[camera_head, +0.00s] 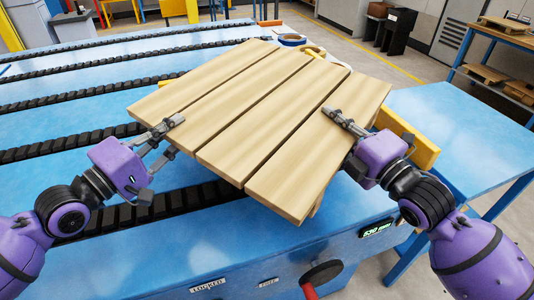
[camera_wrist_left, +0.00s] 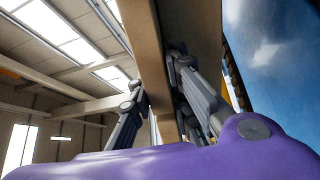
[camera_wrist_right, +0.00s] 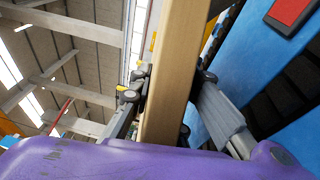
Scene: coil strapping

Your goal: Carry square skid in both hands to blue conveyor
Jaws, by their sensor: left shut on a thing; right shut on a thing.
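The square skid (camera_head: 262,112) is a wooden slatted pallet in the middle of the head view, seen from above and turned at an angle. My left gripper (camera_head: 166,136) is shut on its left edge. In the left wrist view the fingers close on either side of a skid board (camera_wrist_left: 150,50). My right gripper (camera_head: 345,125) is shut on its right edge. The right wrist view shows a skid board (camera_wrist_right: 172,75) between the fingers. The blue conveyor (camera_head: 80,188) with black roller rows lies beneath the skid. Whether the skid touches it cannot be told.
A blue table (camera_head: 455,130) stands at the right. A yellow bar (camera_head: 412,140) lies beside my right gripper. A blue tape roll (camera_head: 291,39) is beyond the skid. The conveyor's front has a display (camera_head: 377,229) and a dark knob with a red handle (camera_head: 321,273).

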